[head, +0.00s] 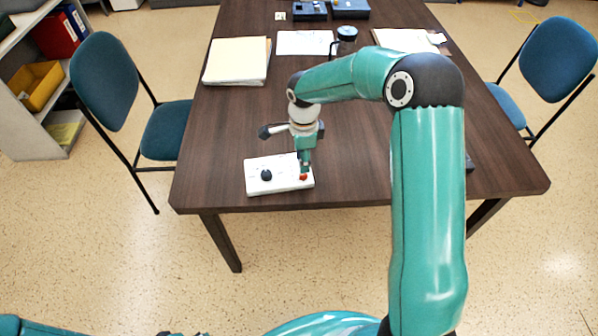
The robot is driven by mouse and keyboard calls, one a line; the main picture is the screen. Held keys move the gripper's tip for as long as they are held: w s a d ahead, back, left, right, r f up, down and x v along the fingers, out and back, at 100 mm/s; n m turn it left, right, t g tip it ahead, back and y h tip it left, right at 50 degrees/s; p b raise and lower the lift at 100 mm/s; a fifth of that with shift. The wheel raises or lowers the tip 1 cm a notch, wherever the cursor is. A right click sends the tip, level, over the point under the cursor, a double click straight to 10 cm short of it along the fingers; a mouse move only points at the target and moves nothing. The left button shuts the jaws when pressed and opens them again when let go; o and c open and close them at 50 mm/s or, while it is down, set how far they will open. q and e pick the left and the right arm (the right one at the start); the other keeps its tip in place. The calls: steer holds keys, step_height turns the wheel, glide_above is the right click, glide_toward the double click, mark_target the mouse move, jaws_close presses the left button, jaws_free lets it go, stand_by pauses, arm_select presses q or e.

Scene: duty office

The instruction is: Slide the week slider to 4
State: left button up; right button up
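A white panel (275,187) lies near the front edge of the dark table, with a round black knob (266,175) on its left part. A small red piece (303,177) shows at its right end; I cannot tell whether it is the week slider. The panel's markings are too small to read. My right gripper (304,168) points down over the panel's right end, right at the red piece. It hides part of that end. I cannot tell whether its fingers are apart, or whether they touch the piece. Of my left arm only a bit shows at the bottom left.
The table (230,135) has a paper stack (237,60) at the back left, white sheets (304,43), a dark cup-like item (346,38) and blue boxes (350,8) farther back. Chairs stand left (105,80) and right (558,55).

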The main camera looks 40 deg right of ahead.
mark_target(303, 177)
step_height(303, 177, down, 6)
steer(key=shift+r, duration=0.1)
steer(key=shift+c, duration=0.3)
jaws_close()
